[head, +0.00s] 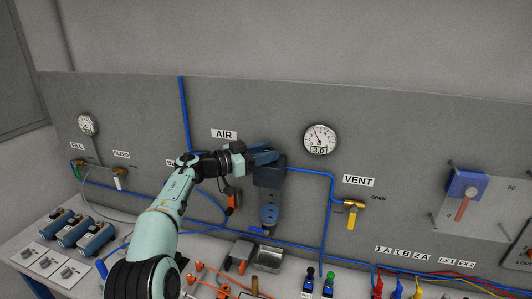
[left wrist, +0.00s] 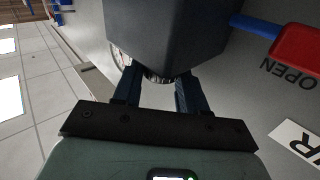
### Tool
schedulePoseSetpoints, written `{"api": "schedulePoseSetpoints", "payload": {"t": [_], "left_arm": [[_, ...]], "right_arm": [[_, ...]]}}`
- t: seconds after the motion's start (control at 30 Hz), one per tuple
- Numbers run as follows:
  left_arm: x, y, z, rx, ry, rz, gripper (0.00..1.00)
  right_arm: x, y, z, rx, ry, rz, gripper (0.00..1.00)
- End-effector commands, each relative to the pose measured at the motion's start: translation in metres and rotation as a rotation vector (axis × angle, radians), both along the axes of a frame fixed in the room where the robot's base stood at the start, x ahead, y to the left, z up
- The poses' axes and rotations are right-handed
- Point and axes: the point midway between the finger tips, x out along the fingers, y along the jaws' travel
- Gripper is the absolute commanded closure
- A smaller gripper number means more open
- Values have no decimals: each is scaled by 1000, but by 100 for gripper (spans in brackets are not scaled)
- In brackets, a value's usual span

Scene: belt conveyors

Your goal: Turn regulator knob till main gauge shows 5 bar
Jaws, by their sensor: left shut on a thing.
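The regulator (head: 268,178) is a dark blue block with a blue bowl hanging below it, on the grey panel right of the AIR label. My left gripper (head: 264,156) is at its top. The knob is mostly hidden between the fingers. The main gauge (head: 320,139) is round and white, with a readout that looks like 3.0. My right gripper is not in view.
A yellow-handled vent valve (head: 352,210) is right of the regulator. A red-orange valve handle (head: 233,202) is close below my left wrist. A small gauge (head: 88,124) is at far left. A grey tray (head: 267,259) and other parts crowd the bench below.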

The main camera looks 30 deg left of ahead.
Motion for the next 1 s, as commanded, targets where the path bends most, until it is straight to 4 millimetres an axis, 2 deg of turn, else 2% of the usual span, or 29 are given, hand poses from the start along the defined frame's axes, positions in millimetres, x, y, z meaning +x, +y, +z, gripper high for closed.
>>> {"api": "schedulePoseSetpoints", "payload": {"t": [0.03,0.33,0.9,0.93,1.0], "left_arm": [[2,4,-8,8,13,-21,89],[2,4,-9,7,17,-129,89],[1,3,-13,6,25,-162,89],[1,3,-13,6,25,-162,55],[1,3,-12,5,23,-162,32]], "right_arm": [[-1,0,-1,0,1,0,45],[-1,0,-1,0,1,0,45],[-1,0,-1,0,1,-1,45],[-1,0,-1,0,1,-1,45],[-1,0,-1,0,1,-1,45]]}}
